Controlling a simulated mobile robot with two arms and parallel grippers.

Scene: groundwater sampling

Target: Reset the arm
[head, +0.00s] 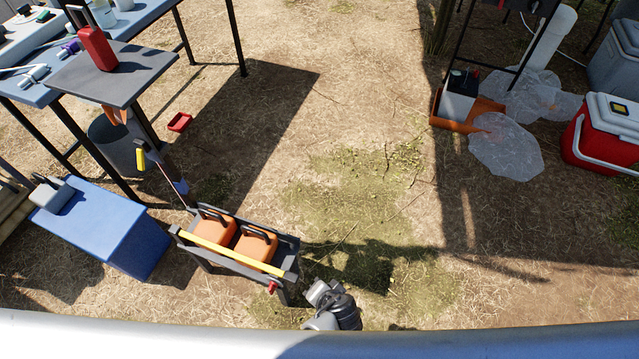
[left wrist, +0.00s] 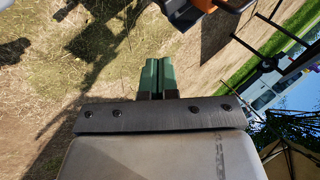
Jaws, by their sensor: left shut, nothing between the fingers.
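My left gripper (left wrist: 158,64) shows in the left wrist view, with its two green fingers together and nothing between them. In the head view a grey and black part of my arm (head: 337,303) shows at the bottom middle, just right of the low rack (head: 292,283); the fingers cannot be made out there. The rack holds two orange cans (head: 257,246) with dark handles, behind a yellow bar. Part of an orange thing (left wrist: 228,5) shows at the top of the left wrist view. My right gripper is in neither view.
A blue box (head: 125,240) stands left of the rack. A table with a red bottle (head: 97,47) is at upper left. A red cooler (head: 605,135), plastic sheets (head: 505,150) and an orange tray (head: 455,125) lie at right. The middle ground is open.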

